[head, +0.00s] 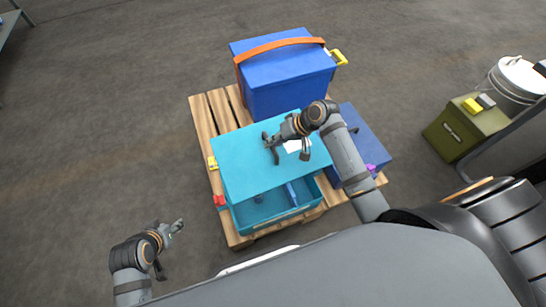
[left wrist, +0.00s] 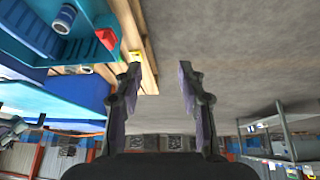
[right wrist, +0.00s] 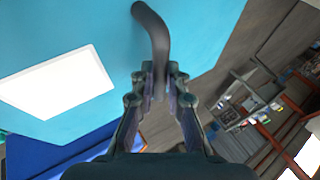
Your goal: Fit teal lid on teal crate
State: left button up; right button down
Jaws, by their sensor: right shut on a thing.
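The teal lid (head: 240,160) is a flat plate with a white label, held over the back part of the teal crate (head: 262,218). The crate's front interior shows, with a blue item and a grey cylinder (left wrist: 64,18) inside. In the left wrist view a gap shows between the lid (left wrist: 35,94) and the crate (left wrist: 92,48). My right gripper (head: 287,152) is shut on the lid's dark curved handle (right wrist: 153,28). My left gripper (head: 171,245) is open and empty, left of and in front of the crate; its fingers (left wrist: 160,80) are apart.
The crate stands on a wooden pallet (head: 202,118). A tall blue box (head: 290,80) with an orange strap stands behind it, a lower blue box (head: 362,140) to its right. A red latch (head: 219,201) and yellow latch (head: 212,162) are on the left side. Floor left is clear.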

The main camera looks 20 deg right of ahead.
aim_at(277, 166)
jog(key=s+f, duration=0.1)
jog(key=f, duration=0.1)
jog(key=s+a+f+p, duration=0.1)
jog(key=s+f, duration=0.1)
jog(key=f, duration=0.1)
jog(key=s+a+f+p, duration=0.1)
jog(key=f, duration=0.1)
jog(key=shift+s+f, duration=0.15)
jog(key=shift+f, duration=0.05)
pick_arm(q)
jog(key=s+a+g, duration=0.1)
jog(key=s+g, duration=0.4)
jog(key=s, duration=0.2)
pick_arm(e)
jog(key=shift+s+f, duration=0.15)
jog(key=shift+f, duration=0.25)
pick_arm(q)
jog(key=w+d+f+t+b, duration=0.2)
jog(key=w+f+t+b, duration=0.2)
jog(key=b, duration=0.3)
jog(key=shift+d+f+t+h, duration=0.3)
jog(key=shift+f+t, duration=0.5)
jog(key=shift+f, duration=0.1)
pick_arm(e)
notch_tip(277, 166, down, 7)
jog(key=shift+f, duration=0.15)
